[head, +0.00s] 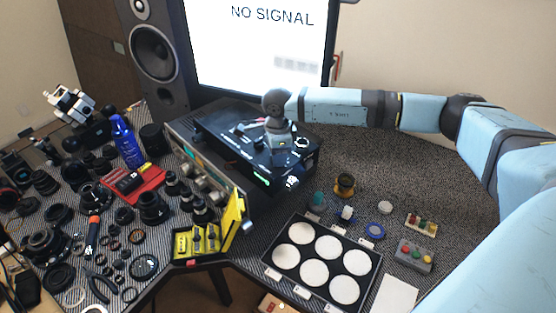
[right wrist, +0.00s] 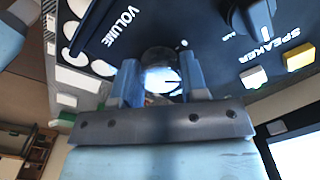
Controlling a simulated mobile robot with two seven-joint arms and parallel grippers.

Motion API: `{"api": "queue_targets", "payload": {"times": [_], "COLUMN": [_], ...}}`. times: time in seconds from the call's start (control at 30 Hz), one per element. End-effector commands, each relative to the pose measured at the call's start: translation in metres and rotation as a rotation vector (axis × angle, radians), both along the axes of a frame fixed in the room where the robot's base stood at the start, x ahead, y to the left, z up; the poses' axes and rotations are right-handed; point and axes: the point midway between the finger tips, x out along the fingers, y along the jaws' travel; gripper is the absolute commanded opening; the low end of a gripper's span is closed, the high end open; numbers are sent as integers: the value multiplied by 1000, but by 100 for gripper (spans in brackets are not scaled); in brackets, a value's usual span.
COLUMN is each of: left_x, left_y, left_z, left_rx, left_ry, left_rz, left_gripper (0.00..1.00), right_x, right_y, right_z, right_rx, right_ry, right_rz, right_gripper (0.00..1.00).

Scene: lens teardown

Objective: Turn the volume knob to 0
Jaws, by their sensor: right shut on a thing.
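The volume knob (right wrist: 160,78) shows in the right wrist view beside the printed word VOLUME, with a bright, shiny face. My right gripper (right wrist: 159,84) is shut on it, one blue-grey finger on each side. The knob's pointer and scale are too washed out or covered to read. In the head view my right gripper (head: 279,147) reaches down onto the top of the black audio unit (head: 225,133) and hides the knob there. My left gripper is not in view.
A second knob (right wrist: 245,14), labelled SPEAKER, and white and yellow buttons (right wrist: 299,57) sit close by on the panel. The monitor (head: 258,50) stands behind the unit. A tray with white discs (head: 320,224) lies in front, and lens parts crowd the left.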

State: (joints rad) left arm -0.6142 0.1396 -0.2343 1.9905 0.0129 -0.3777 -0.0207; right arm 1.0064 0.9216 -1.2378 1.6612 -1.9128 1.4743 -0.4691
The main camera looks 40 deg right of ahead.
Motion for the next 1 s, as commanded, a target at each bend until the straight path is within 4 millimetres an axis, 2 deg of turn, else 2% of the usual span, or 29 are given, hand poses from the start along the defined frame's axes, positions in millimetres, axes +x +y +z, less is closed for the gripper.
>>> {"api": "queue_targets", "payload": {"times": [0.03, 0.23, 0.7, 1.0], "left_x": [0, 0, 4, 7], "left_y": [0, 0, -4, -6], "left_z": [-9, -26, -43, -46], "left_rx": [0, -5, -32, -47], "left_ry": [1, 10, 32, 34], "left_rz": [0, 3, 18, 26], "left_gripper": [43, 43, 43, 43], "right_x": [1, 1, 1, 1], "right_y": [0, 0, 0, 0], "right_z": [-3, -3, -1, 1], "right_rx": [1, 2, 0, 0], "right_ry": [-5, -4, -4, -4], "right_rz": [42, 233, 630, 767], "right_gripper": [16, 16, 16, 16]}}
